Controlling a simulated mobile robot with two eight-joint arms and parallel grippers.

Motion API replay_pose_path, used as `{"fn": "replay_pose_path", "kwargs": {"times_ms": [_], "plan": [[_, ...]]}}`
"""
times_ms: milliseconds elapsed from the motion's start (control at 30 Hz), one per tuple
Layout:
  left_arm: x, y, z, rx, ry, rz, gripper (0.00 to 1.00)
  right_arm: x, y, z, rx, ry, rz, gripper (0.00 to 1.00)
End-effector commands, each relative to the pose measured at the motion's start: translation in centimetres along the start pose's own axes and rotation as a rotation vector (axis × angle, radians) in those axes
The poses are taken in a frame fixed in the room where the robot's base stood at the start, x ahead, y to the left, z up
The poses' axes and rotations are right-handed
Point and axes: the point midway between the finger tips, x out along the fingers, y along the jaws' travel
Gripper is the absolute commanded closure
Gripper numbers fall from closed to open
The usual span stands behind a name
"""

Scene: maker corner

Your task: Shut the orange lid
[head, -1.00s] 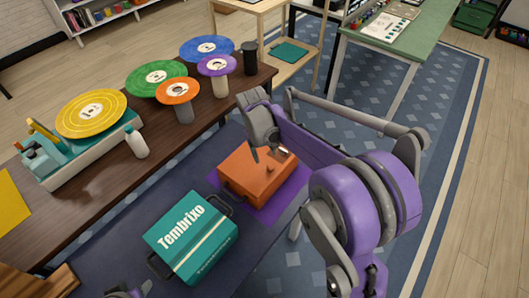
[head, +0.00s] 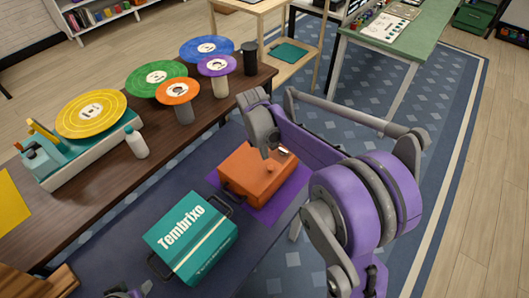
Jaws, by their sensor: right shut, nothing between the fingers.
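The orange box with its orange lid (head: 262,184) sits on a purple mat (head: 268,213) in the middle of the head view. Its top looks nearly flat from here; I cannot tell whether the lid is fully down. My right gripper (head: 267,153) is shut and empty, pointing down over the far part of the orange lid. I cannot tell whether its tips touch it. Part of the lid's far side is hidden behind the gripper. My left gripper (head: 130,293) barely shows at the bottom edge, and its jaw state is unclear.
A teal box (head: 190,240) lettered "Tembrixo" stands left of the orange one on the dark table. Behind, a brown bench (head: 90,195) holds several coloured discs on stands, a white bottle (head: 137,143) and a machine with a yellow disc (head: 91,114).

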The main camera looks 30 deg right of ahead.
Motion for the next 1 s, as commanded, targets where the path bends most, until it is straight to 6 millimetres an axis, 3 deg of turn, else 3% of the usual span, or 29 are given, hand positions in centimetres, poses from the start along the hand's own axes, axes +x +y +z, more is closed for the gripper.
{"fn": "replay_pose_path", "kwargs": {"times_ms": [800, 1000], "plan": [[0.00, 0.00, 0.00, 0.000, 0.000, 0.000, 0.50, 0.00, 0.00, 0.00, 0.000, 0.000, 0.000, 0.99], [0.00, 0.00, 0.00, 0.000, 0.000, 0.000, 0.50, 0.00, 0.00, 0.00, 0.000, 0.000, 0.000, 0.63]]}}
